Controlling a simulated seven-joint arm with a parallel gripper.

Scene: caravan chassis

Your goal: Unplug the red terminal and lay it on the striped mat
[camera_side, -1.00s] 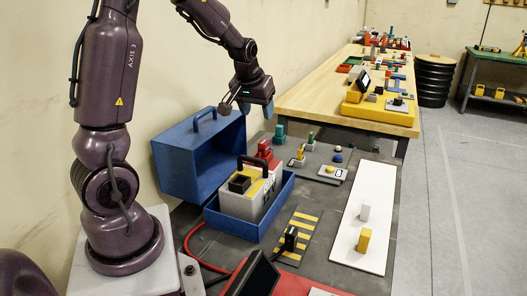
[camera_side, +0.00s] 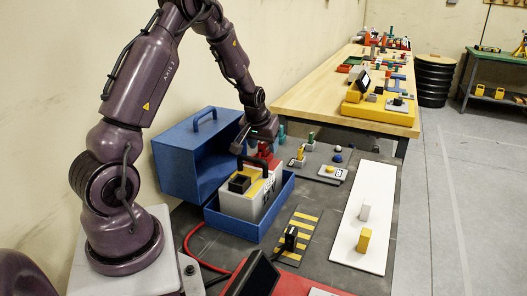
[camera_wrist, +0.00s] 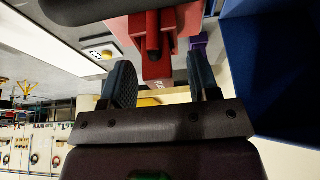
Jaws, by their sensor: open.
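The red terminal (camera_side: 266,154) stands at the back end of the white battery box (camera_side: 242,208), which sits in a blue tray (camera_side: 283,201). My gripper (camera_side: 260,141) is low over it, pointing down. In the wrist view, my gripper (camera_wrist: 165,78) is open, and the dark red post of the terminal (camera_wrist: 154,62) shows between and beyond the two fingers, with gaps on both sides. The striped mat (camera_side: 305,217), yellow and dark grey, lies right of the tray, with a black upright piece (camera_side: 290,239) on it.
A blue open case (camera_side: 180,160) stands close left of my gripper. The battery's black handle (camera_side: 254,161) rises just in front of it. Small coloured parts stand to the right, and a white board (camera_side: 376,200) holds two blocks.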

